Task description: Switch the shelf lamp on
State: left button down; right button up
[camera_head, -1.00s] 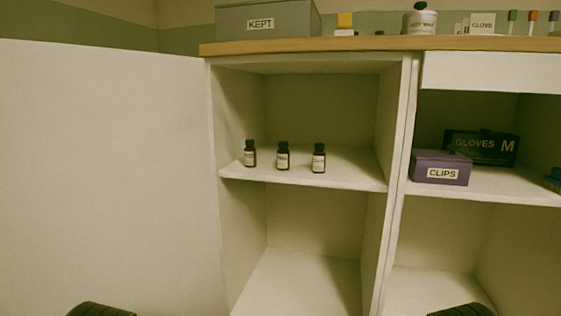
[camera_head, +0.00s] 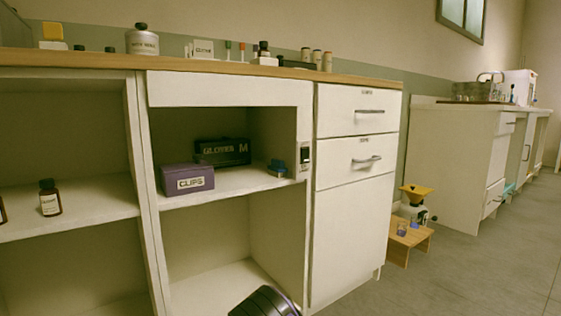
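A small light plate with a black switch (camera_head: 305,155) is on the upright at the right of the open shelf bay, beside the drawers. The plate is too small to read, and I cannot tell the switch's position. No lamp body shows. Brown bottles stand on the left bay's shelf, one whole (camera_head: 49,198) and one cut by the left edge. Neither gripper is in view; only a dark ribbed part of my own arm shows at the bottom, below the shelf bay.
The middle shelf holds a purple CLIPS box (camera_head: 187,180), a black GLOVES box (camera_head: 222,152) and a small blue item (camera_head: 277,168). Drawers (camera_head: 356,150) stand to the right. A low wooden stool (camera_head: 408,240) is on the floor. Open floor (camera_head: 450,280) lies at the right.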

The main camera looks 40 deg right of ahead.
aim_at(305, 151)
jog(key=z, duration=1.5)
